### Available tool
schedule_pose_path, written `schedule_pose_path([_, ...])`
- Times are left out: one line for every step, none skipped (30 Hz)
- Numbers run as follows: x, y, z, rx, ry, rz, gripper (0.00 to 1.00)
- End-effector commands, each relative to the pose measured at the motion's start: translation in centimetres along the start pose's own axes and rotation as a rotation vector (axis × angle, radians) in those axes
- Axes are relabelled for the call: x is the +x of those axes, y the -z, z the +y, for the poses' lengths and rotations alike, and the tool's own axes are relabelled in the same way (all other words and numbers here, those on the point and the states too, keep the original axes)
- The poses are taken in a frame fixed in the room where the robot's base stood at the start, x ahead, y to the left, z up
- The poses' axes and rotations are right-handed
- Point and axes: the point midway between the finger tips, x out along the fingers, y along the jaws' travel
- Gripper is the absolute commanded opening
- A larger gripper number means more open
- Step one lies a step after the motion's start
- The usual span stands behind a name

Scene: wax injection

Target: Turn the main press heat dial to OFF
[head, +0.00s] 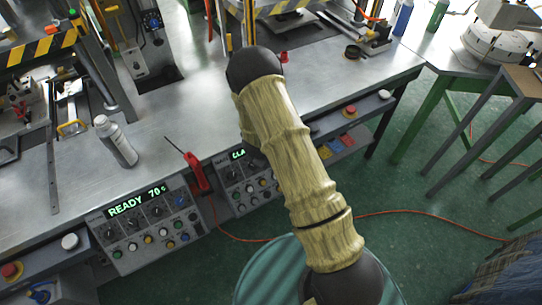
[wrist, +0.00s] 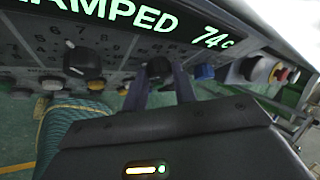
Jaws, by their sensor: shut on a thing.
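My gripper (wrist: 159,84) is shut on a dark round dial (wrist: 158,67) on the control panel below the green "CLAMPED 74c" display (wrist: 120,20), in the wrist view. One finger stands on each side of the dial. The dial's label and pointer setting cannot be read. Another black dial (wrist: 84,60) stands to its left, free of the fingers. In the head view the same panel (head: 236,186) shows only partly beside my arm, with the display cut to "CLA". My gripper is hidden behind my arm there.
A second panel (head: 148,222) reading "READY 70c" is at left. A red-handled tool (head: 196,173) lies at the bench edge between the panels. A white bottle (head: 116,141) stands on the metal bench (head: 200,110). A red button (head: 349,111) is right of my arm.

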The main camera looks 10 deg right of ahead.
Motion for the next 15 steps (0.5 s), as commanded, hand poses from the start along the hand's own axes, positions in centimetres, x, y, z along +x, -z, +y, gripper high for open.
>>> schedule_pose_path([0.14,0.33,0.19,-0.001,-0.005,0.007,0.05])
schedule_pose_path([0.14,0.34,0.19,-0.001,-0.005,0.007,0.05])
schedule_pose_path([0.14,0.34,0.19,-0.001,-0.005,0.007,0.05])
schedule_pose_path([0.15,0.34,0.19,-0.001,-0.005,0.007,0.05])
schedule_pose_path([0.15,0.35,0.19,-0.001,-0.005,0.007,0.05])
schedule_pose_path([0.15,0.35,0.19,-0.001,-0.005,0.007,0.31])
schedule_pose_path([0.15,0.34,0.19,0.000,-0.005,0.007,0.37])
schedule_pose_path([0.15,0.32,0.18,0.000,-0.005,0.007,0.43])
schedule_pose_path([0.13,0.28,0.16,0.000,-0.004,0.006,0.49])
schedule_pose_path([0.12,0.25,0.15,0.000,-0.004,0.005,0.49])
schedule_pose_path([0.11,0.23,0.14,0.000,-0.004,0.005,0.49])
schedule_pose_path([0.09,0.19,0.13,0.000,-0.003,0.004,0.49])
schedule_pose_path([0.08,0.17,0.12,0.000,-0.003,0.004,0.49])
schedule_pose_path([0.07,0.15,0.11,0.000,-0.003,0.003,0.49])
schedule_pose_path([0.06,0.13,0.11,0.000,-0.003,0.003,0.49])
